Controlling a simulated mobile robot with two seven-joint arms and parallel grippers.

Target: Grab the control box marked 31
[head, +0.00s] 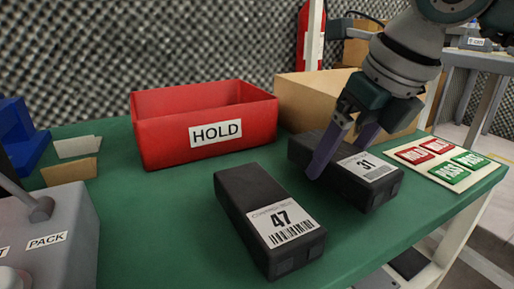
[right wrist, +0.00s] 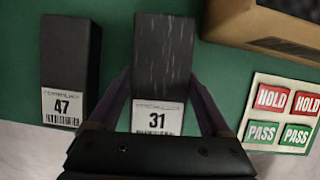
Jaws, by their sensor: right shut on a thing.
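The control box marked 31 (head: 345,172) is a black block with a white label, lying on the green table in front of the cardboard box. My right gripper (head: 342,150) is over it with its purple fingers on either side, shut on it. In the right wrist view the box marked 31 (right wrist: 163,60) lies between the two fingers (right wrist: 160,105). A second black control box, marked 47 (head: 262,215), lies to its left, apart from it; it also shows in the right wrist view (right wrist: 69,60). My left gripper is not in view.
A red HOLD bin (head: 170,140) and an open cardboard box (head: 300,95) stand behind. A board of HOLD and PASS labels (head: 418,163) lies at the right. A grey PACK unit (head: 75,220) and a blue object (head: 22,130) are at the left.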

